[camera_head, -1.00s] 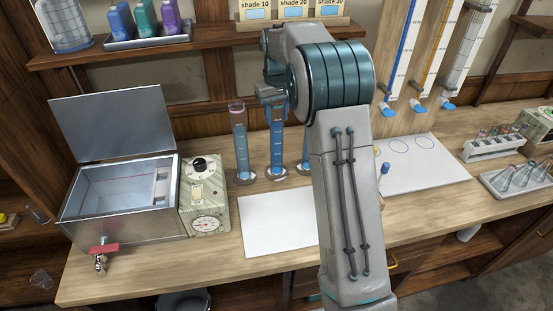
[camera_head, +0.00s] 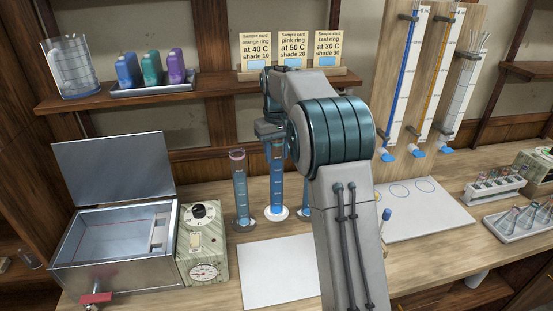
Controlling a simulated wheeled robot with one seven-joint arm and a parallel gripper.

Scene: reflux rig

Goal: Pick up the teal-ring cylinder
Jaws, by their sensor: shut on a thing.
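My gripper (camera_head: 272,138) is shut on the upper end of the middle glass cylinder (camera_head: 276,180), which holds blue liquid and stands upright on a pale round foot. The jaws cover its top, so I cannot make out its ring colour clearly. Its foot appears slightly raised off the bench. A pink-ring cylinder (camera_head: 240,188) stands just to its left, apart from it. A third cylinder (camera_head: 305,205) is at the right, mostly hidden behind my arm, and its ring is not visible.
An open metal bath (camera_head: 115,262) and a control box (camera_head: 203,245) stand at the left. A white mat (camera_head: 275,270) lies clear in front. Sample cards (camera_head: 293,50) stand on the shelf (camera_head: 215,92) above. A marked white board (camera_head: 425,215) lies at the right.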

